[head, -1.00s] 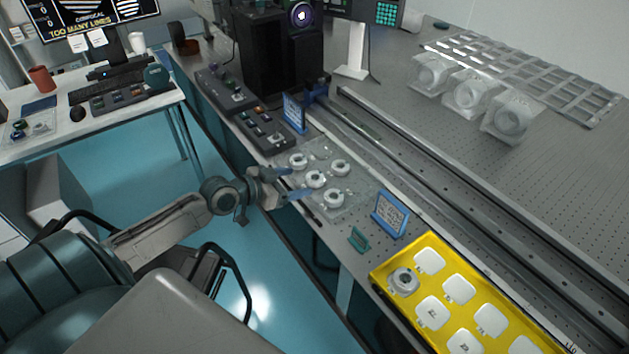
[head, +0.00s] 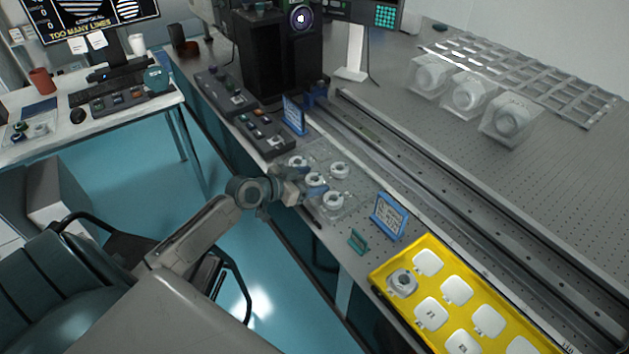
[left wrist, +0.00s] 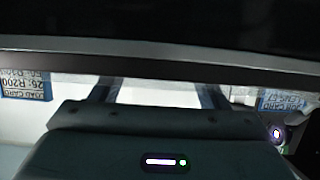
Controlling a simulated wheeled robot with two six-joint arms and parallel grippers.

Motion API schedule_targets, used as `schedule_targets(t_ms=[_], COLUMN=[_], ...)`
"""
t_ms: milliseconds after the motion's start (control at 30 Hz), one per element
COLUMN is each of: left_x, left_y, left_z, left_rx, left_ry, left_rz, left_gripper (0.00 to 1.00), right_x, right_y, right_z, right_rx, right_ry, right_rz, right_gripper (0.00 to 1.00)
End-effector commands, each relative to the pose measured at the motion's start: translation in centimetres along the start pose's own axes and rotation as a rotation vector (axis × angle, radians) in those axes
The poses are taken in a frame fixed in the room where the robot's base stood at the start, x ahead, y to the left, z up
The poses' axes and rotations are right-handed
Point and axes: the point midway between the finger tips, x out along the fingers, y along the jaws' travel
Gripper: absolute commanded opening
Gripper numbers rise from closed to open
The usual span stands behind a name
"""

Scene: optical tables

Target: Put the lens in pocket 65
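Several white-rimmed ring lenses lie on a clear tray (head: 345,209) on the optical table, among them a near one (head: 333,199), a right one (head: 339,170) and a middle one (head: 316,179). My left gripper (head: 308,181) reaches in from the left, its blue fingers by the middle lens; I cannot tell if they touch it. In the left wrist view its two fingers (left wrist: 156,94) stand wide apart, with no lens visible between them. My right gripper is out of view.
A blue-framed sign (head: 390,216) and a small green block (head: 357,241) stand between the trays. Control boxes (head: 264,131) and another blue sign (head: 293,115) are behind the lens tray. A long rail (head: 430,165) runs along its right.

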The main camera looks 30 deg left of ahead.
Motion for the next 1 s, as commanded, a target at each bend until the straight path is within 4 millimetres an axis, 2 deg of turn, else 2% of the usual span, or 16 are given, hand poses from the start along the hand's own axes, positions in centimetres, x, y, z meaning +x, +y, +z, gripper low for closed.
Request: schedule_targets(t_ms=[33, 200, 300, 567, 1000], left_x=[0.0, 0.0, 0.0, -0.3, -3.0], left_y=[0.0, 0.0, 0.0, -0.1, 0.0], left_z=[0.0, 0.0, 0.0, -0.7, -8.2], left_rx=[0.000, 0.000, 0.000, 0.004, 0.005], left_ry=[0.000, 0.000, 0.000, 0.000, 0.002], left_rz=[0.000, 0.000, 0.000, 0.000, 0.000], left_gripper=[0.58, 0.25, 0.18, 0.18, 0.18], right_x=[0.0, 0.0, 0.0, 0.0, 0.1], right_y=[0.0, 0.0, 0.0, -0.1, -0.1], right_z=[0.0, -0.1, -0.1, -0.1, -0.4], right_rx=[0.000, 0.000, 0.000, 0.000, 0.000], right_ry=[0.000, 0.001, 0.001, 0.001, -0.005], right_rz=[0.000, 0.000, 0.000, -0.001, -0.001], right_gripper=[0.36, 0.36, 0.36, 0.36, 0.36])
